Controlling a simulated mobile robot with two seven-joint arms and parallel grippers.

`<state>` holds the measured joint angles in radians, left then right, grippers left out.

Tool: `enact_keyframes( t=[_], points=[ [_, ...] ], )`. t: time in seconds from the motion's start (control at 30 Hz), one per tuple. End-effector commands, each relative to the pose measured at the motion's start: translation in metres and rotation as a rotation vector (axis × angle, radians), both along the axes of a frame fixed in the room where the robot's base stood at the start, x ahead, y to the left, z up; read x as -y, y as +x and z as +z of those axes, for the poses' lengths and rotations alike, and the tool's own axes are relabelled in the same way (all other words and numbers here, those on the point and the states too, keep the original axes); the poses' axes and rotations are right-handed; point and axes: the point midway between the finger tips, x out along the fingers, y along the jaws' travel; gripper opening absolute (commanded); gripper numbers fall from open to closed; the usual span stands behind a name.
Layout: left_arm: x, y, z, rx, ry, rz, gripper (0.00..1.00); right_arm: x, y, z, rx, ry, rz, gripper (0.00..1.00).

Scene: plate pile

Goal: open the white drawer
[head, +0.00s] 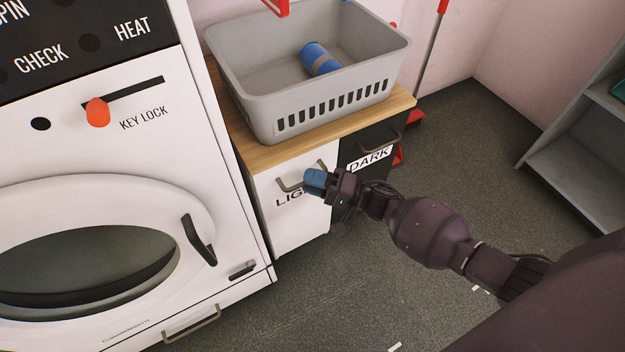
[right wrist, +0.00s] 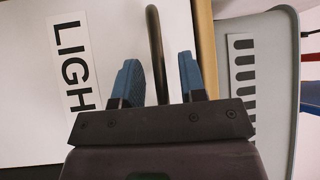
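The white drawer (head: 290,228) with the "LIGHT" label is the left front of a wood-topped cabinet and looks closed in the head view. Its curved metal handle (head: 289,186) is partly hidden by my right gripper (head: 318,182). In the right wrist view the white drawer front (right wrist: 110,25) fills the left side. The handle (right wrist: 155,50) stands between the two blue fingertips of my right gripper (right wrist: 160,75), with a gap on both sides. The right gripper is open around the handle. My left gripper is in neither view.
A grey basket (head: 330,115) holding a blue can (head: 318,58) stands on the wooden top (head: 250,150). A black "DARK" drawer (head: 370,140) is to the right, a white washing machine (head: 195,120) to the left. The floor (head: 330,290) in front is clear.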

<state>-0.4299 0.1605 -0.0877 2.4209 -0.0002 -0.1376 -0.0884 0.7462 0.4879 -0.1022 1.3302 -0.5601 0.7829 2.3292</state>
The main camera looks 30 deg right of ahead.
Motion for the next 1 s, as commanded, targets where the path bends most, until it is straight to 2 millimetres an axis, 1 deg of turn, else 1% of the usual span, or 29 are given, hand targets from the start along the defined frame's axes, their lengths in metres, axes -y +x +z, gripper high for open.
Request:
enact_keyframes(
  t=[0.07,0.17,0.3,0.33,0.63,0.77,0.87,0.97,1.0],
  points=[
    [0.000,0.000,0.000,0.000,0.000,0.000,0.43,0.000,0.000,0.000,0.000,0.000,0.000,0.38],
    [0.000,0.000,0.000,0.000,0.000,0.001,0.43,0.000,0.000,0.000,0.000,0.000,0.000,0.24],
    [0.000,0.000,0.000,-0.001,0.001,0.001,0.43,0.000,0.000,0.000,0.000,0.000,0.000,0.03],
    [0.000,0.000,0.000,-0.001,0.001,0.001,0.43,0.000,0.000,0.000,0.000,0.000,0.000,0.00],
    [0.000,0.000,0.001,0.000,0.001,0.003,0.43,0.000,-0.001,0.000,0.000,0.000,0.000,0.00],
    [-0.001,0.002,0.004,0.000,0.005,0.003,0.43,0.001,-0.008,0.002,0.002,-0.001,0.001,0.00],
    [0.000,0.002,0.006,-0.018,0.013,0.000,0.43,0.001,-0.020,0.004,0.004,-0.001,0.001,0.00],
    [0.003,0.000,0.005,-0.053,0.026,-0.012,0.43,0.002,-0.038,0.007,0.006,-0.001,0.001,0.00],
    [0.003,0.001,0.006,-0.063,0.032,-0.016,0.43,0.003,-0.047,0.008,0.006,-0.002,0.001,0.00]
  ],
)
